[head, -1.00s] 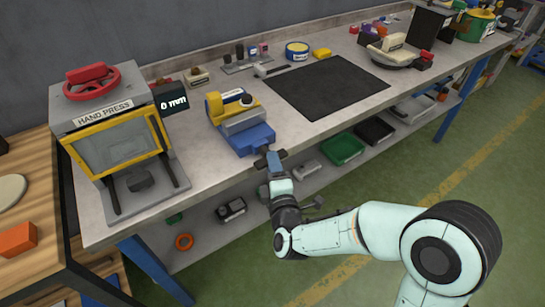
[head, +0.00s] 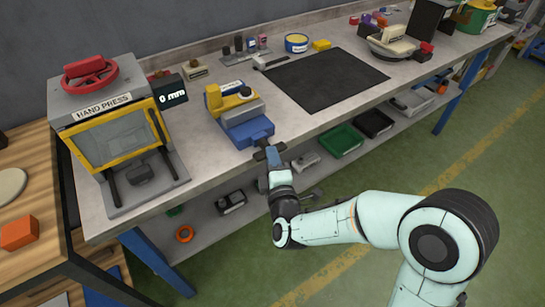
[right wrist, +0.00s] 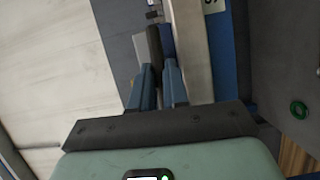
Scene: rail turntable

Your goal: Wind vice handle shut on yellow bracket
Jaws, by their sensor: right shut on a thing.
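The blue vice (head: 248,133) with grey jaws stands at the front edge of the workbench in the head view. The yellow bracket (head: 232,101) sits at the vice's back jaw; whether the jaws touch it is too small to tell. My right gripper (head: 270,154) is at the front of the vice, shut on the dark vice handle (head: 260,154). In the right wrist view the two blue fingers (right wrist: 157,85) close around a dark bar, partly hidden between them. My left gripper is not in view.
A black mat (head: 325,82) lies to the right. Below, the shelf holds a green tray (head: 342,141) and other items. Floor in front is clear.

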